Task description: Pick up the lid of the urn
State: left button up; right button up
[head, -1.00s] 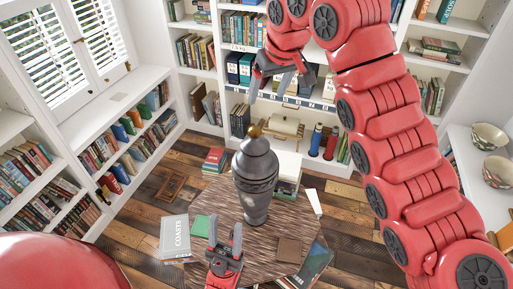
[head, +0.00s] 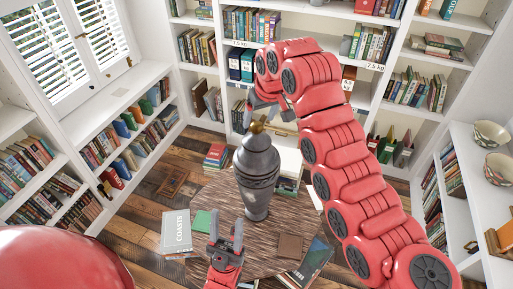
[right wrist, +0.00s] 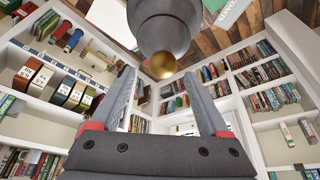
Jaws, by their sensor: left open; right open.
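A dark grey urn (head: 256,192) stands upright on a round wooden table. Its domed lid (head: 257,147) has a gold knob on top, and the lid appears closed on the body. My right gripper (head: 266,110) is open just above and behind the knob. In the right wrist view the gold knob (right wrist: 162,66) shows between the spread fingertips (right wrist: 160,74), with the grey lid (right wrist: 165,32) beyond it; I cannot tell whether they touch. My left gripper (head: 226,228) is open and empty, low in front of the urn.
A grey book (head: 177,231) lies at the left. Full bookshelves line the walls.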

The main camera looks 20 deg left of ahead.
aim_at(257, 123)
jog(key=p+x, duration=0.2)
jog(key=x, duration=0.1)
jog(key=shift+s+p, duration=0.2)
jog(key=shift+p, duration=0.1)
jog(key=shift+a+f, duration=0.1)
jog(key=shift+f, duration=0.25)
jog(key=shift+w+f, duration=0.15)
jog(key=shift+f, duration=0.05)
grip_shut()
jog(key=shift+r, duration=0.1)
dwell(0.6)
